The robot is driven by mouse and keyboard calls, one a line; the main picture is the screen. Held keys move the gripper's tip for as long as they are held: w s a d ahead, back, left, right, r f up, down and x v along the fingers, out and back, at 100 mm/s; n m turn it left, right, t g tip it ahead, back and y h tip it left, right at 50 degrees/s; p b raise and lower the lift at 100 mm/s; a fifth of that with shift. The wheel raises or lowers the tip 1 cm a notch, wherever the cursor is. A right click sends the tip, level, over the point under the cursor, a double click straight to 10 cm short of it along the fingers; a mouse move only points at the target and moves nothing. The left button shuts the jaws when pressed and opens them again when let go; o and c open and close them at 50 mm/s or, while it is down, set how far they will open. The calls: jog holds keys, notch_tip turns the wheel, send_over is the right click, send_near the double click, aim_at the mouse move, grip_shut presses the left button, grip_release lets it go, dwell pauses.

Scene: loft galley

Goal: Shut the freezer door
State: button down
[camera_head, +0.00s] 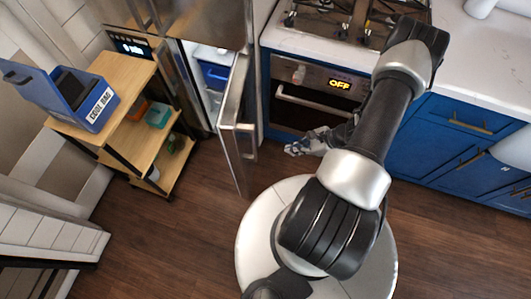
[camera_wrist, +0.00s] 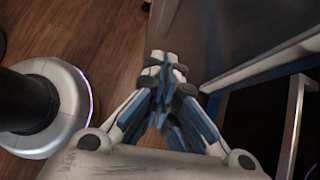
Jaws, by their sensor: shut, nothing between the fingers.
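The freezer door (camera_head: 237,143) is a tall steel-grey panel standing open, with a bar handle (camera_head: 246,127) near its outer edge. The lit freezer inside (camera_head: 211,85) shows to its left, with a blue bin (camera_head: 214,74). My gripper (camera_head: 291,150) is to the right of the door, on its outer side, in front of the oven, with a gap visible between them. In the wrist view its fingers (camera_wrist: 165,62) are together and empty. A grey panel (camera_wrist: 215,35), probably the door's outer face, is ahead of them; contact cannot be told.
The oven (camera_head: 313,101) with its bar handle is close behind my gripper. Blue cabinets (camera_head: 440,139) are at the right. A wooden shelf unit (camera_head: 128,76) with a blue box (camera_head: 92,104) stands left of the freezer. The wooden floor (camera_head: 170,235) is clear at lower left.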

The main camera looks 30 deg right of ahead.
jog(key=w+a+f+b, duration=0.2)
jog(key=w+a+f, duration=0.4)
jog(key=a, duration=0.1)
jog(key=shift+w+a+b, duration=0.3)
jog(key=shift+w+b, duration=0.05)
jog(key=shift+b, duration=0.05)
